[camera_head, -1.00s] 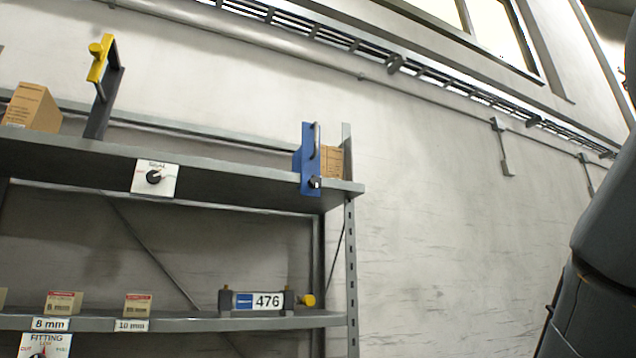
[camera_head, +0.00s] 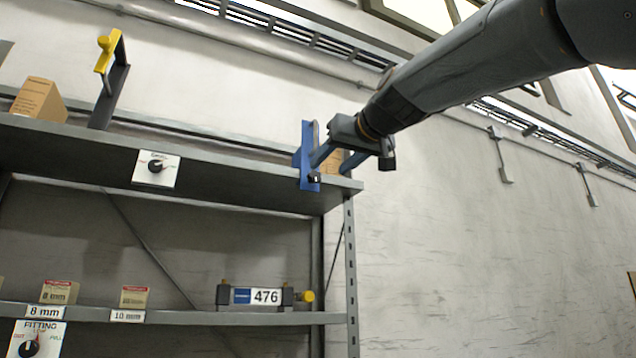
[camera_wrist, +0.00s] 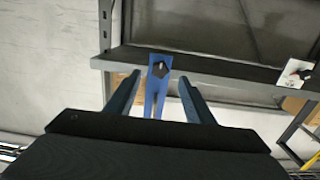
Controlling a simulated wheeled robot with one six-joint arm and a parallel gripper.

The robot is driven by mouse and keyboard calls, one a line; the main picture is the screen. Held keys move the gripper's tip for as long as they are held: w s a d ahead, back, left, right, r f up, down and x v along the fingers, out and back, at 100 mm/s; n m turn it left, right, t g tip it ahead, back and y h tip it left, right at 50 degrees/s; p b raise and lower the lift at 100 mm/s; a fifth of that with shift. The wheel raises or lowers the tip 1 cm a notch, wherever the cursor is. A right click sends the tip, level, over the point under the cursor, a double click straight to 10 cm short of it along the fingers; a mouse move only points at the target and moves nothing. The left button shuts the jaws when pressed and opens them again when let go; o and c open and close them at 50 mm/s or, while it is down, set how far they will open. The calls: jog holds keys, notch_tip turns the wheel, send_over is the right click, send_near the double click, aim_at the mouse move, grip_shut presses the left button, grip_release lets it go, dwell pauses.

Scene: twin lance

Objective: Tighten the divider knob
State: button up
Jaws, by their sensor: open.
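A blue upright plate (camera_head: 306,140) stands at the right end of the upper shelf, with a small dark knob (camera_head: 314,178) low on its face. My gripper (camera_head: 335,160) is in front of this plate, its two blue fingers open and empty. In the wrist view the blue plate (camera_wrist: 153,90) and its black knob (camera_wrist: 160,68) lie between and beyond the fingers (camera_wrist: 160,92). Contact cannot be told. At the upper left a dark upright (camera_head: 110,97) carries a yellow bracket with a yellow knob (camera_head: 104,42). Which knob is the divider's is not labelled.
The upper shelf (camera_head: 230,173) bears a dial plate (camera_head: 156,169) on its edge and cardboard boxes (camera_head: 38,100). On the lower shelf (camera_head: 200,317) are small boxes and a 476 holder (camera_head: 255,297) with a yellow end knob (camera_head: 306,296).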

aim_at(316, 176)
jog(key=x, duration=0.2)
jog(key=p+x, duration=0.1)
jog(key=x, duration=0.2)
jog(key=p+x, duration=0.1)
jog(key=x, duration=0.1)
jog(key=shift+w+a+r, duration=0.2)
jog(key=shift+a+r, duration=0.05)
jog(key=shift+r, duration=0.1)
jog(key=c, duration=1)
